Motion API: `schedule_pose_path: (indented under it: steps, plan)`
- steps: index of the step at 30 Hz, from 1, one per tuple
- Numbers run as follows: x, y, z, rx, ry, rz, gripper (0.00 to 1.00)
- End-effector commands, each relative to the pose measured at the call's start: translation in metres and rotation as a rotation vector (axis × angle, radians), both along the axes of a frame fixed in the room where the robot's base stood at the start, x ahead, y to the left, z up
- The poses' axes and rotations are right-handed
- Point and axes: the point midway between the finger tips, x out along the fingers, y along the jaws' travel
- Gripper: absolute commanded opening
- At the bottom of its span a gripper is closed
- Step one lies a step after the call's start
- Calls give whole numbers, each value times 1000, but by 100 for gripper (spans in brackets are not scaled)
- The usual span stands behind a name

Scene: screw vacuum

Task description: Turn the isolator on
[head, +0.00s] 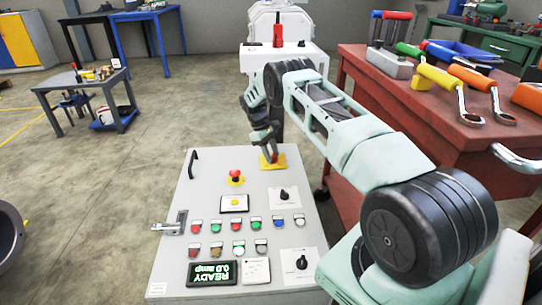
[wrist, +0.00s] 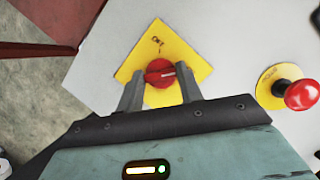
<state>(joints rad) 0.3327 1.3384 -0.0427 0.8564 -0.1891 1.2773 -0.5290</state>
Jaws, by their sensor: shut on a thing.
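The isolator is a red rotary knob (wrist: 158,73) on a yellow square plate (wrist: 190,52) at the top of the grey control panel (head: 208,180). In the head view the yellow plate (head: 279,163) shows at the panel's far right corner, and the knob is largely hidden by my gripper (head: 270,155). In the wrist view my gripper (wrist: 160,95) has one finger on each side of the knob and is closed around it. A pale mark on the knob points to the right in that view. Lettering on the plate is hard to read.
A red emergency button (wrist: 301,94) on a yellow disc sits beside the isolator; it also shows in the head view (head: 235,174). Several push buttons, two black selectors and a green display (head: 212,273) are lower on the panel. A red tool bench (head: 400,100) stands close at the right.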

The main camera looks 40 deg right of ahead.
Motion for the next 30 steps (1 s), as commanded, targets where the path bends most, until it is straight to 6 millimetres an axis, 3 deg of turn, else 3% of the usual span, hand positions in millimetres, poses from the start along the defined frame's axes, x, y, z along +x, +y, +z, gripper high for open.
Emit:
schedule_pose_path:
  steps: [9,25,26,27,28,30]
  plan:
    - [0,-1,0,1,-1,-119,14]
    - [0,-1,0,0,0,-143,14]
    - [0,-1,0,0,0,-143,39]
    - [0,-1,0,0,0,-143,50]
    - [0,-1,0,0,0,-143,58]
    - [0,-1,0,0,0,-143,58]
